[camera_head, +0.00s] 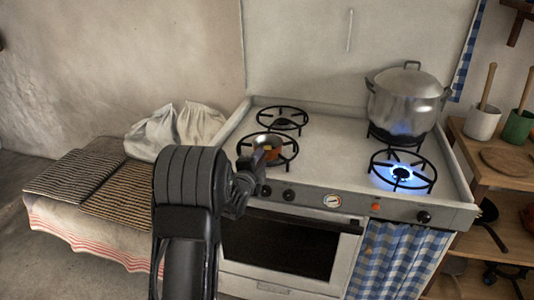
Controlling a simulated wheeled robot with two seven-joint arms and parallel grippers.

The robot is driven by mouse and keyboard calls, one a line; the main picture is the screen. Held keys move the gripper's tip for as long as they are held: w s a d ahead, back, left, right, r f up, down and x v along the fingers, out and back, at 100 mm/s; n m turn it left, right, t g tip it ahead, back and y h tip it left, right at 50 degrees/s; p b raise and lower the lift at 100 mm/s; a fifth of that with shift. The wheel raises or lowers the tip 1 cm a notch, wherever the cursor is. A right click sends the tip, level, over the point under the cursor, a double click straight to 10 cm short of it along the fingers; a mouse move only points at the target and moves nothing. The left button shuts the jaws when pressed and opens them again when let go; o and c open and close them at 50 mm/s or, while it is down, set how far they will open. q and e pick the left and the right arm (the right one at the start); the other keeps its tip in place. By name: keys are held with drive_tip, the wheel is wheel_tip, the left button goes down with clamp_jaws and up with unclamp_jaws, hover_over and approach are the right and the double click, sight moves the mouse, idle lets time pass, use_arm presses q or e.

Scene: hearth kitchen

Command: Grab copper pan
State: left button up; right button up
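A small pan-like vessel (267,143) with a shiny rim and copper-orange colour sits at the front left burner of the white stove. It looks like the copper pan, but it is small and partly hidden. My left gripper (256,163) reaches in from the lower left and is right at the near side of this vessel. Its fingers are dark and small in the view, so I cannot tell whether they touch or enclose a handle. My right gripper is not in view.
A lidded steel pot (405,103) stands on the back right burner. The front right burner (402,174) has a lit blue flame. A bench (95,232) with striped cushions is at the left, and a wooden shelf (482,243) at the right.

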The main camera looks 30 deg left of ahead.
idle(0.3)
use_arm(q)
clamp_jaws()
idle(1.3)
